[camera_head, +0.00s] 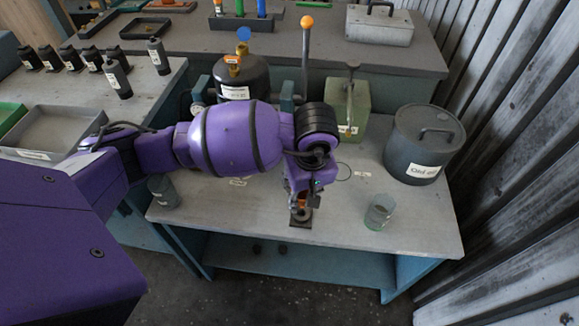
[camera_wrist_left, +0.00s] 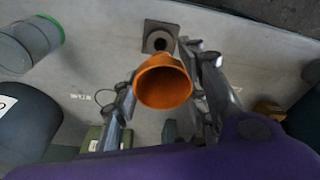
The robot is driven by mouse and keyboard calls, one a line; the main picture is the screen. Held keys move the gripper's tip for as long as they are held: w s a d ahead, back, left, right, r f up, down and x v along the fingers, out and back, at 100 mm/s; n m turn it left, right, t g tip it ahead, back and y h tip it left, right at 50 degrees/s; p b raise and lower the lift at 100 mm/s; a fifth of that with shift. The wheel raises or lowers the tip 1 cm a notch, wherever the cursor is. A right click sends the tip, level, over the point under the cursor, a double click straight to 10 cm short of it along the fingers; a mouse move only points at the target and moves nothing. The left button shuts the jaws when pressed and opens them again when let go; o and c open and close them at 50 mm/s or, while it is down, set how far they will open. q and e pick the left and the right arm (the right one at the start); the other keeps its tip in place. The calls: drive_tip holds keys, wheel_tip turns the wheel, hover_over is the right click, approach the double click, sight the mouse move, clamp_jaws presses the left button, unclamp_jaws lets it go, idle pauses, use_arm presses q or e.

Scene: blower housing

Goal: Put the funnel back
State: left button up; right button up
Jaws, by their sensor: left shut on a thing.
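The orange funnel (camera_wrist_left: 163,82) is between the fingers of my left gripper (camera_wrist_left: 165,78), its wide mouth facing the wrist camera. Its spout is hidden. My left gripper (camera_head: 301,203) is shut on it above the front part of the grey bench, with only a little orange showing in the head view. A small dark square plate (camera_wrist_left: 160,37) with a round hole lies on the bench just beyond the funnel; it also shows under the gripper in the head view (camera_head: 301,221). The funnel looks apart from the hole. My right gripper is not in view.
A clear cup with a green rim (camera_head: 379,212) stands right of the gripper. A dark lidded bin (camera_head: 424,147) and a green canister (camera_head: 354,105) stand behind. A black tank (camera_head: 243,76) is at the back; a grey cup (camera_head: 163,192) stands at the left edge.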

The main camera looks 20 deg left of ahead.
use_arm(q)
drive_tip(key=shift+f+b, duration=0.7)
drive_tip(key=shift+f, duration=0.8)
drive_tip(key=shift+r, duration=0.1)
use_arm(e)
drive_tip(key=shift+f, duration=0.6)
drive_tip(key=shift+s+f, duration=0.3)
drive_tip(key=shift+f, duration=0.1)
use_arm(q)
drive_tip(key=shift+f+b, duration=0.3)
drive_tip(key=shift+d, duration=0.1)
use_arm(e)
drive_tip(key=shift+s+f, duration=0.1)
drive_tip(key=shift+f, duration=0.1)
use_arm(q)
drive_tip(key=shift+f+b, duration=0.4)
drive_tip(key=shift+f, duration=0.05)
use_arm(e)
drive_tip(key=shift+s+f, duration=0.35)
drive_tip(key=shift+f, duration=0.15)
